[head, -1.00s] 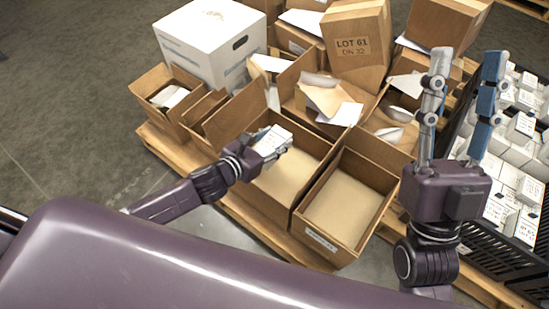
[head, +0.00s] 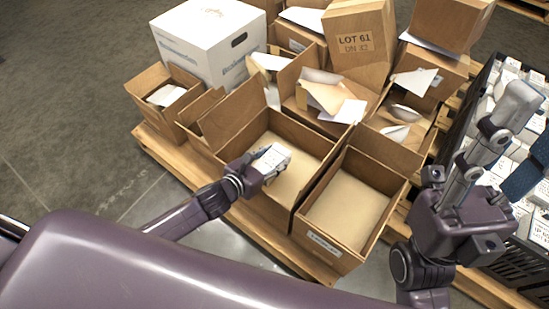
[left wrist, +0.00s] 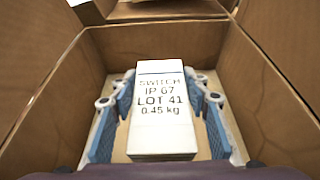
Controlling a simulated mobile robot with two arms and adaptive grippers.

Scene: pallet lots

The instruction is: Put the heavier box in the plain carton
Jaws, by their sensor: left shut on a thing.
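My left gripper (head: 262,168) is shut on a white box (head: 274,156). In the left wrist view the box (left wrist: 160,105) reads "SWITCH IP 67 LOT 41 0.45 kg" and sits between the two blue fingers. The gripper is over an open brown carton (head: 222,158) with no label showing; its walls surround the box in the wrist view. I cannot tell whether the box touches the carton's floor. To the right stands an open, empty carton with a front label (head: 323,244). My right gripper (head: 524,138) is open and empty, near the black crate.
A black crate (head: 496,262) with many white boxes stands at the right. Behind are a white carton (head: 208,40), a LOT 61 carton (head: 357,42) and open cartons with paper. All cartons stand on a wooden pallet (head: 152,143). Grey floor is free at the left.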

